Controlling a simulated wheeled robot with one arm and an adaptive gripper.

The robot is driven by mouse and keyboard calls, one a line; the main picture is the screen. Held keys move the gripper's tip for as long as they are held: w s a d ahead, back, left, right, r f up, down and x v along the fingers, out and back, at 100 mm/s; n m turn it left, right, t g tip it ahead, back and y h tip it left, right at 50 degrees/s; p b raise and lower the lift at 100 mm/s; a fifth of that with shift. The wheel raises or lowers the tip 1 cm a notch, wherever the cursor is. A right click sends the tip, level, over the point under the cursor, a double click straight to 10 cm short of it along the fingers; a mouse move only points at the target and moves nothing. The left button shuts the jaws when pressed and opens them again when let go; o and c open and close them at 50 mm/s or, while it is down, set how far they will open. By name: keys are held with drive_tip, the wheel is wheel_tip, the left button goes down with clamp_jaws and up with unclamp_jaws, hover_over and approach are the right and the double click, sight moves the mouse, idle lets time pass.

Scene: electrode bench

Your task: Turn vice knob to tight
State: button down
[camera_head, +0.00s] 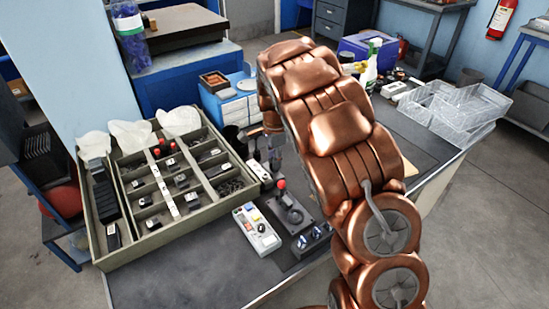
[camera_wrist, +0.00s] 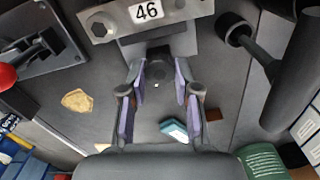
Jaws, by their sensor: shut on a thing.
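In the wrist view, a grey metal vice (camera_wrist: 190,12) with a white "46" label is at the top. Its dark knob (camera_wrist: 160,62) sticks out below the label, toward me. My gripper (camera_wrist: 160,78) has its two purple-padded fingers on either side of this knob, shut on it at the tips. The knob's far side and any mark of its turn are hidden.
A compartment tray (camera_head: 185,230) fills the bench's left. Clear plastic bins (camera_head: 455,105) stand at the right. A dark round-ended bar (camera_wrist: 236,34) is right of the vice.

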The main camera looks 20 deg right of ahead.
drive_tip(key=shift+d, duration=0.1)
drive_tip(key=c, duration=0.8)
unclamp_jaws()
wheel_tip(320, 180, up, 12)
drive_tip(key=shift+r, duration=0.1)
